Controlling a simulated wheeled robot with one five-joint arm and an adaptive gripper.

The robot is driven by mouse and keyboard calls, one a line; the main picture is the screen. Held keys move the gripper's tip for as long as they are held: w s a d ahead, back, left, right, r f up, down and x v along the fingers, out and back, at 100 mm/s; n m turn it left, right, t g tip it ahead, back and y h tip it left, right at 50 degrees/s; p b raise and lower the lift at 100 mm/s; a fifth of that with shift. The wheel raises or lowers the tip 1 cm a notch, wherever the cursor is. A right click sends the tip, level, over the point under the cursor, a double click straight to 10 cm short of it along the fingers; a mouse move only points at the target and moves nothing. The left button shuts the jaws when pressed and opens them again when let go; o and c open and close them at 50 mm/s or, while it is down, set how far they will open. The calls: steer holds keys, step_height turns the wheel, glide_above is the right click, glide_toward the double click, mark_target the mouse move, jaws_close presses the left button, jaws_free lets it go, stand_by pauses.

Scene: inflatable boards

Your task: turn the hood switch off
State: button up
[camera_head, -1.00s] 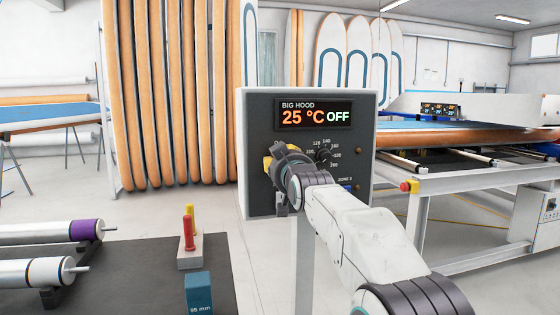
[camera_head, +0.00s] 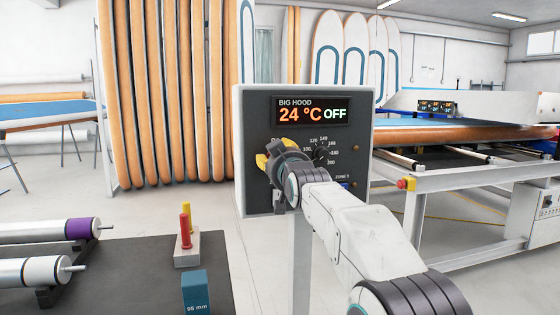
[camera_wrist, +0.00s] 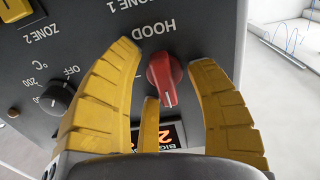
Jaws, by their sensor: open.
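The hood control box (camera_head: 243,150) stands on a post in the head view, its display (camera_head: 308,113) reading "BIG HOOD 24 °C OFF". In the wrist view the red hood switch (camera_wrist: 163,73), a knob under an upside-down "HOOD" label, sits on the dark panel. Its white mark points toward the bottom of the picture. My gripper (camera_wrist: 163,62) has its yellow fingers spread on either side of the knob, with gaps visible. In the head view my gripper (camera_head: 263,161) is at the panel's left part and hides the switch.
A black temperature dial (camera_head: 321,154) is on the panel just right of my gripper. A table (camera_head: 205,282) with rollers, a small block with red and yellow pegs (camera_head: 187,240) and a blue block (camera_head: 196,292) is at lower left. A large bench (camera_head: 440,180) stands at right.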

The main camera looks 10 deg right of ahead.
steer(key=s, duration=1.2)
steer(key=shift+r, duration=0.1)
steer(key=s+f+g+p, duration=0.1)
steer(key=s+g+p, duration=0.6)
steer(key=s+p, duration=0.8)
steer(key=s+f+g+p, duration=0.2)
steer(key=s+g+p, duration=0.5)
steer(key=s+p, duration=0.8)
steer(key=s, duration=0.3)
steer(key=shift+a+f+g, duration=0.2)
steer(key=shift+f+g, duration=0.1)
